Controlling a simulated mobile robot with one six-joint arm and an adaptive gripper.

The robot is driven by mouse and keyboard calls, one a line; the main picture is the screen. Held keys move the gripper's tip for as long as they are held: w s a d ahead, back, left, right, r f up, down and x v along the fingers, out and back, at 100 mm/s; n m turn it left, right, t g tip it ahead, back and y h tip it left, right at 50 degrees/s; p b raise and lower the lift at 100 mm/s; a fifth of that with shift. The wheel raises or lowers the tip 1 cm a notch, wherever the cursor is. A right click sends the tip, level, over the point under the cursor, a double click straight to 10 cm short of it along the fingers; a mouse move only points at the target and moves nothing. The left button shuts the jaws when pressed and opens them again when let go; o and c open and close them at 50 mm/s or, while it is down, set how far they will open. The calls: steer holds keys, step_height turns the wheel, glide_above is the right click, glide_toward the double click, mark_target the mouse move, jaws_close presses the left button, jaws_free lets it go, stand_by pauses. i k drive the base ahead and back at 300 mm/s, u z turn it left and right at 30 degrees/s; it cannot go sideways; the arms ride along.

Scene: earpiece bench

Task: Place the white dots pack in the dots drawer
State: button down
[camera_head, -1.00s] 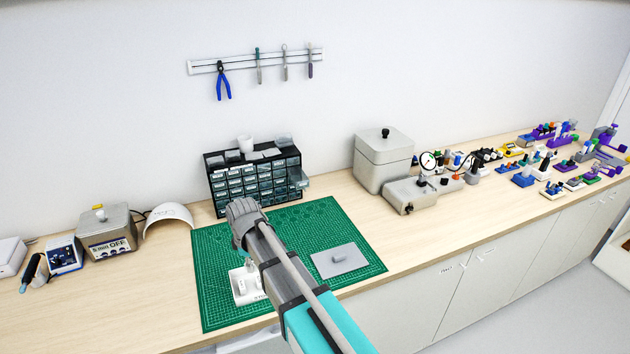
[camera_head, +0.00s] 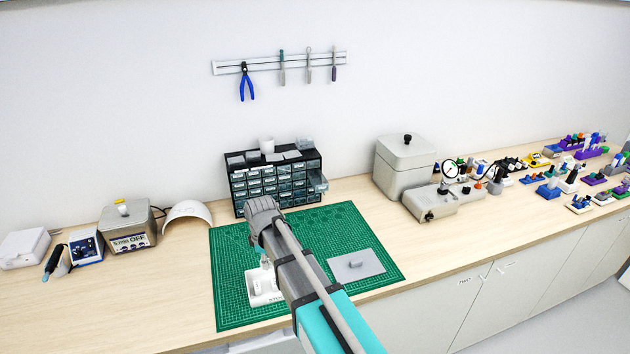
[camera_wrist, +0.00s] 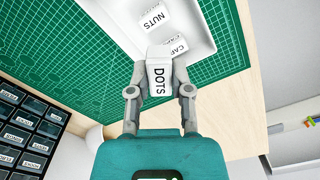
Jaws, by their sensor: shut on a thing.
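The white dots pack (camera_wrist: 159,79) stands between my gripper's fingers (camera_wrist: 160,70) in the wrist view, its DOTS label facing the camera. My gripper is shut on it, at the edge of a white tray (camera_wrist: 205,40). The tray also shows in the head view (camera_head: 280,297), on the green mat under my gripper, which is mostly hidden behind my arm. The black drawer cabinet (camera_head: 229,187) stands behind the mat. One drawer (camera_head: 318,184) at its right sticks out; its label cannot be read here, so I cannot tell whether it is the dots drawer.
A nuts pack (camera_wrist: 152,17) and a caps pack (camera_wrist: 176,46) lie in the tray. A grey plate with a knob (camera_head: 370,262) lies on the mat. A grey box (camera_head: 404,165) and a dial gauge device (camera_head: 430,203) stand to the right.

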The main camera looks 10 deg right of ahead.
mark_target(316, 182)
steer(key=i, duration=0.85)
steer(key=z, duration=0.05)
